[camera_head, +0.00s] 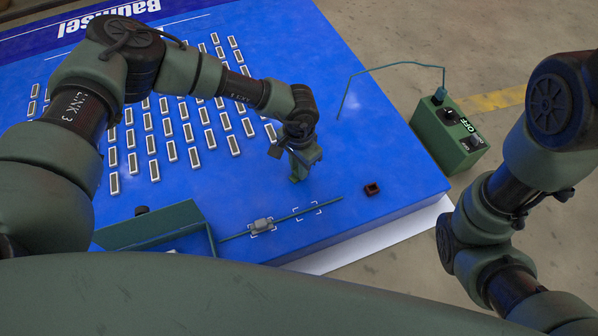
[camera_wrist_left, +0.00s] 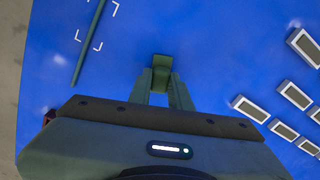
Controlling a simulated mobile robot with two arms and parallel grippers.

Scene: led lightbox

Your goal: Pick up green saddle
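A small green saddle (camera_wrist_left: 161,70) shows between the fingertips of my left gripper (camera_wrist_left: 162,84) in the left wrist view. The fingertips touch its two sides, and parts of it are hidden by them. In the head view my left gripper (camera_head: 298,164) points down over the blue board, and the green saddle (camera_head: 294,179) shows at its tips, low over the surface. I cannot tell whether it is clear of the board. My right arm stands at the right of the head view, its gripper out of frame.
The blue board (camera_head: 300,60) carries several rows of small pale-framed blocks (camera_head: 190,132). Near its front edge lie a thin green rod (camera_head: 290,216) with a grey piece (camera_head: 262,225), and a dark red saddle-like piece (camera_head: 372,189). A green switch box (camera_head: 446,133) with a bent wire stands at right.

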